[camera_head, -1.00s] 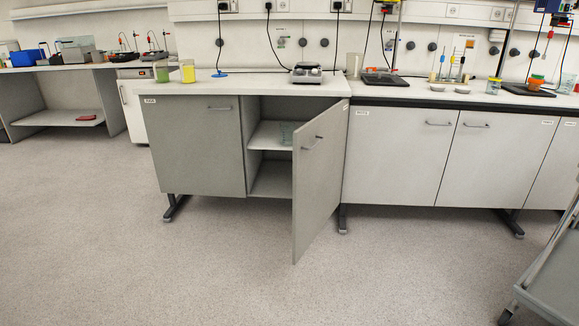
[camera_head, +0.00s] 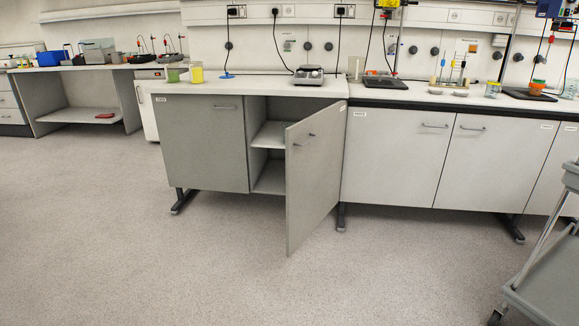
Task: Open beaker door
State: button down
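The grey cabinet door (camera_head: 315,170) on the right half of the left base cabinet stands swung well open into the room, its hinge side at the cabinet's right edge. Its bar handle (camera_head: 303,146) shows near the top of its free edge. Behind it, the cabinet interior shows an inner shelf (camera_head: 268,135). The right part of the interior is hidden by the door, and no beaker can be seen on the shelf. My gripper is not in view.
The left cabinet door (camera_head: 203,145) is shut. Glasses of green (camera_head: 172,75) and yellow (camera_head: 196,74) liquid and a small device (camera_head: 308,76) stand on the counter above. A grey cart (camera_head: 545,280) is at the lower right. The floor in front is clear.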

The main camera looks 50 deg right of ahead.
aim_at(315, 145)
jog(key=k, duration=0.85)
jog(key=z, duration=0.4)
jog(key=i, duration=1.55)
jog(key=u, duration=0.55)
jog(key=i, duration=0.6)
jog(key=u, duration=0.25)
